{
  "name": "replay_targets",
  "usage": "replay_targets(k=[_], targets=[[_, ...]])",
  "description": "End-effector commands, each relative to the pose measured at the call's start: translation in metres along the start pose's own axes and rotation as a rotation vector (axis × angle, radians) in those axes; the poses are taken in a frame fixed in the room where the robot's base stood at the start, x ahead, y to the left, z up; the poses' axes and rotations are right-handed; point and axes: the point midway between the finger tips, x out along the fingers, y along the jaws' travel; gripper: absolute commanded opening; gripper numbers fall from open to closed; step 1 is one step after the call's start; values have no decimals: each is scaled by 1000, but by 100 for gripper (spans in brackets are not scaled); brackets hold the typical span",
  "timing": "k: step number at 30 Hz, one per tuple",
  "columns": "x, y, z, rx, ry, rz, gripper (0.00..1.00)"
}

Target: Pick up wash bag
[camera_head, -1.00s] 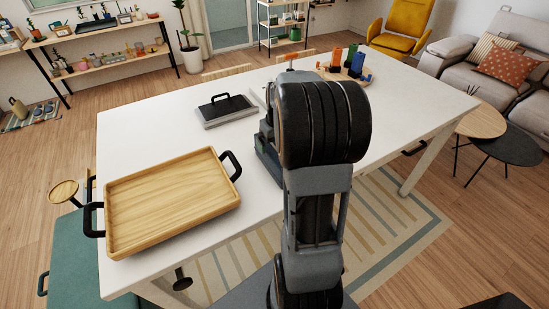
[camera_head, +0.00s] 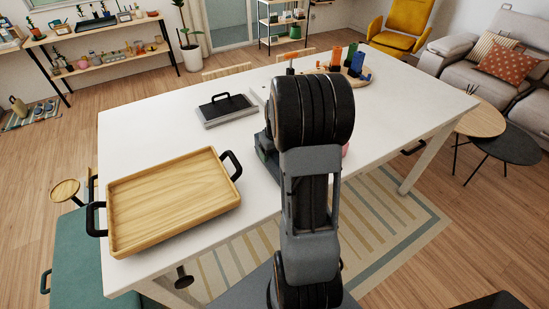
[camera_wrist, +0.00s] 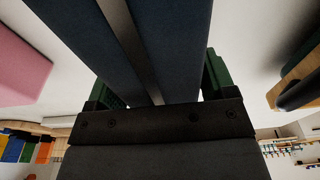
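The wash bag (camera_wrist: 165,45) fills the top middle of the wrist view as a dark blue shape with a grey strip along it. In the head view my arm hides it. My gripper (camera_wrist: 160,90) shows green fingers set wide apart on either side of the bag's near end. A small bright gap shows between the bag and the right finger; the bag covers part of the left finger. I see no firm grip on it. In the head view, only a little of my gripper (camera_head: 264,148) shows beside my arm, low over the white table (camera_head: 395,110).
A pink object (camera_wrist: 22,65) lies close to the bag, and also peeks out behind my arm (camera_head: 345,149). A wooden tray (camera_head: 175,200) and a grey board with a black handle (camera_head: 228,110) stand left. Colourful holders (camera_head: 350,62) stand at the back right.

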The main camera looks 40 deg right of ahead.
Motion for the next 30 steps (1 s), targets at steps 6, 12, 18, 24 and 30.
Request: replay_targets(k=[6,12,18,24,30], targets=[[0,0,0,0,0,0,56],[0,0,0,0,0,0,37],[-1,0,0,0,2,1,34],[-6,0,-2,0,3,1,34],[-29,0,-5,0,6,3,34]])
